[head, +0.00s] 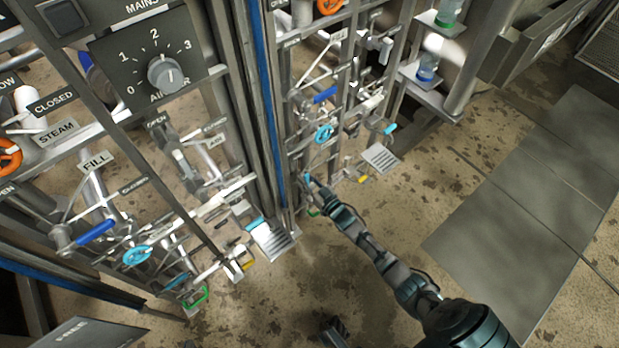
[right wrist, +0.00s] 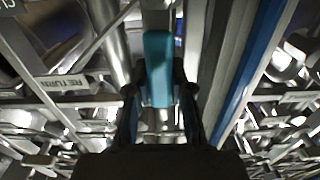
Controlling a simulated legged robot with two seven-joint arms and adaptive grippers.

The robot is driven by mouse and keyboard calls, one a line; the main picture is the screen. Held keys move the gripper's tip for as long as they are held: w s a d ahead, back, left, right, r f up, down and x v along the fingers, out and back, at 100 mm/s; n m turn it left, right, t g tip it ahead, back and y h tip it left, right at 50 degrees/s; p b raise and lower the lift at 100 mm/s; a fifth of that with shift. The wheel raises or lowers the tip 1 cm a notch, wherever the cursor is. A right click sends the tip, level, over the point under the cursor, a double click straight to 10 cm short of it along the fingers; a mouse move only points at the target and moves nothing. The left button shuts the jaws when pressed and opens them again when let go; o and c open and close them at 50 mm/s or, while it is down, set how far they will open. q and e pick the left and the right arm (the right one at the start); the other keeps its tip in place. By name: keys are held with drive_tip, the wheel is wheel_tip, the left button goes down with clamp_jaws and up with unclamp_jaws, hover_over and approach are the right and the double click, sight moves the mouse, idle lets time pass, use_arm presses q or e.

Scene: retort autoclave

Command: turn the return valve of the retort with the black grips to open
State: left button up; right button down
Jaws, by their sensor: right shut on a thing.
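My right gripper (head: 309,183) is at the lower left edge of the farther valve panel, its arm coming in from the lower right. It is shut on a light-blue valve handle (right wrist: 158,65), which stands upright between the two fingers in the right wrist view. A little of this handle (head: 306,176) shows at the fingertips in the head view. A label reading RETURN (right wrist: 75,83) is left of the handle in the right wrist view. The valve body is mostly hidden by the gripper. I cannot make out black grips. My left gripper is not in view.
The farther panel has a blue wheel (head: 323,133) and a dark-blue lever (head: 325,95). A blue-striped post (head: 265,110) stands between them. Floor at right is open.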

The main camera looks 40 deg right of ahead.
drive_tip(key=shift+s+a+f, duration=0.1)
drive_tip(key=shift+s+f, duration=0.1)
drive_tip(key=shift+f, duration=0.2)
drive_tip(key=c, duration=1)
unclamp_jaws()
drive_tip(key=shift+c, duration=0.2)
drive_tip(key=shift+o, duration=0.2)
drive_tip(key=shift+w+r, duration=0.1)
drive_tip(key=shift+r, duration=0.05)
drive_tip(key=s+d, duration=0.1)
drive_tip(key=s, duration=1.1)
